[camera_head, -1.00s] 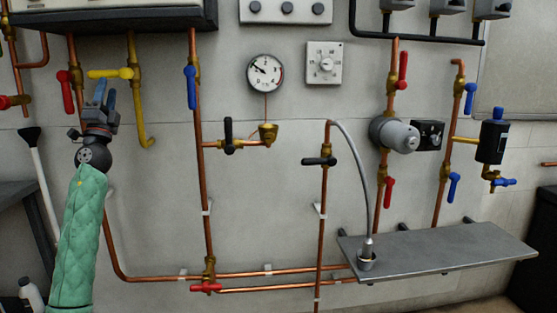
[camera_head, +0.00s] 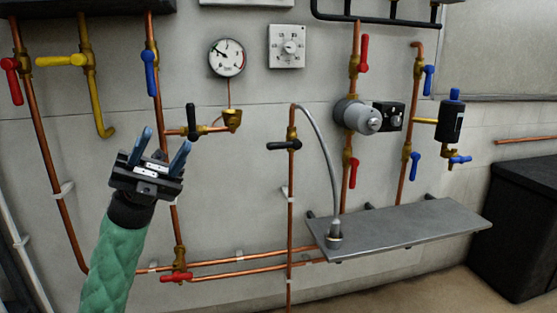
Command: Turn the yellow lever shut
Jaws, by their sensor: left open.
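The yellow lever (camera_head: 60,60) is at the upper left of the head view. It lies level, pointing left, across a vertical pipe (camera_head: 88,70) that ends in a yellow elbow. My left gripper (camera_head: 160,144) is below and to the right of the lever, clear of it. Its two blue-tipped fingers are apart, pointing up, with nothing between them. It stands in front of the copper pipe below the blue lever (camera_head: 150,72). My right gripper is not in view.
A red lever (camera_head: 12,80) is left of the yellow one. Black levers (camera_head: 192,121) and a pressure gauge (camera_head: 227,58) are to the right. A grey shelf (camera_head: 410,230) juts out at the lower right. A dark cabinet (camera_head: 525,235) stands at far right.

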